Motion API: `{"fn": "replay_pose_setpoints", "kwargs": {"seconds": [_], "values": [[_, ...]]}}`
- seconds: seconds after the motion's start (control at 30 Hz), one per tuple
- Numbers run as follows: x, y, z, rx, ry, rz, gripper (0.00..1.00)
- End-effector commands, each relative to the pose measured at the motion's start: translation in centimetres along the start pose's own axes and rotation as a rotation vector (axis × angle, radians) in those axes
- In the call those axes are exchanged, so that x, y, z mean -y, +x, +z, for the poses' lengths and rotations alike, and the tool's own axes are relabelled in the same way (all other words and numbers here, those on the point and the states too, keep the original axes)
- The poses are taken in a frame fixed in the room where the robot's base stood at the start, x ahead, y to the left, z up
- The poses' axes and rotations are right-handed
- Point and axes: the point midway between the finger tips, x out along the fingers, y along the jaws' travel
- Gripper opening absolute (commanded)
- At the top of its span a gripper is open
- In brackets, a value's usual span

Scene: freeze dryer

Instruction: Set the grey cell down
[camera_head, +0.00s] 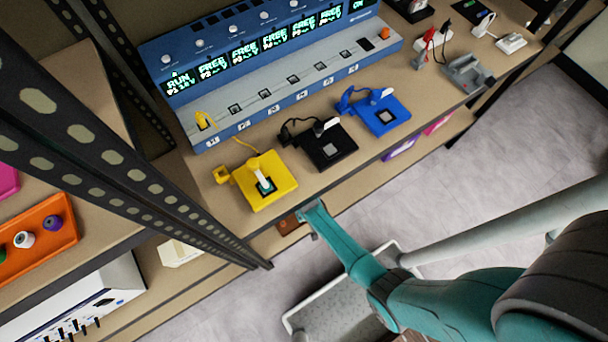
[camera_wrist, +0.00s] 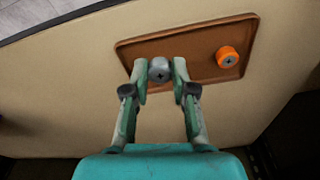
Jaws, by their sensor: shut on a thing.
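In the wrist view my gripper (camera_wrist: 160,74) is shut on the small round grey cell (camera_wrist: 159,66). The cell sits between the fingertips, over the left part of a shallow brown tray (camera_wrist: 197,50). I cannot tell whether the cell touches the tray floor. An orange cell (camera_wrist: 228,57) stands in the right part of the tray, apart from my gripper. In the head view my gripper (camera_head: 306,211) reaches below the upper shelf beside the brown tray (camera_head: 288,225), which is mostly hidden; the grey cell cannot be made out there.
The upper shelf carries a blue multi-channel station (camera_head: 270,75) and yellow (camera_head: 265,184), black (camera_head: 324,147) and blue (camera_head: 380,115) holders near its edge. A perforated metal post (camera_head: 130,170) stands at left. An orange tray (camera_head: 35,240) with several cells lies beyond it.

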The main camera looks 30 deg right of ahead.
Motion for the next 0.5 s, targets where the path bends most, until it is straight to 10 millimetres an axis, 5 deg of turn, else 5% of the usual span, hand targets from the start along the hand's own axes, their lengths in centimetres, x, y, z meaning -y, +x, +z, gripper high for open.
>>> {"fn": "replay_pose_setpoints", "kwargs": {"seconds": [0.23,0.5], "values": [[0.0,2.6,0.4,0.003,0.0,0.001,0.02],[0.0,3.1,0.4,0.0,0.0,0.0,0.02]]}}
